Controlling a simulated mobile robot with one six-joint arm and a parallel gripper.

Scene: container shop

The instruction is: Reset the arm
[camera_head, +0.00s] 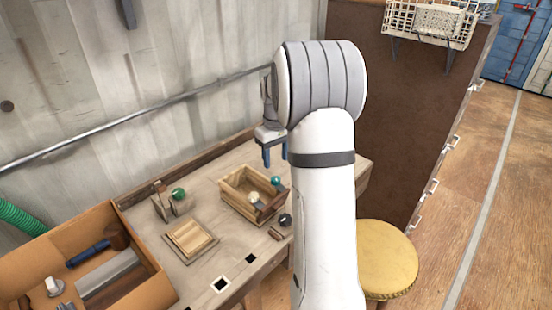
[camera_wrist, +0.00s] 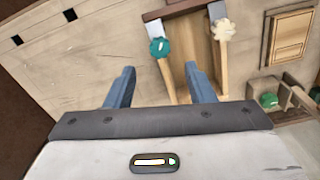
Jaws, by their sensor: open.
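My arm (camera_head: 325,200) rises in the middle of the head view and hides part of the bench's right side. My gripper (camera_head: 275,156) hangs from it, fingers pointing down, above the wooden bench. In the wrist view my gripper (camera_wrist: 160,88) shows two blue fingers spread apart with nothing held between them. Below it is an open wooden box (camera_head: 236,206), also seen in the wrist view (camera_wrist: 203,65). The fingers appear to be apart from the box.
A square wooden tray (camera_head: 191,240) and a green-knobbed wooden piece (camera_head: 178,194) are on the bench. A cardboard box (camera_head: 80,255) of tools is at left. A yellow stool (camera_head: 386,258) stands at right, before a brown cabinet (camera_head: 395,120). The wall (camera_head: 190,70) is behind.

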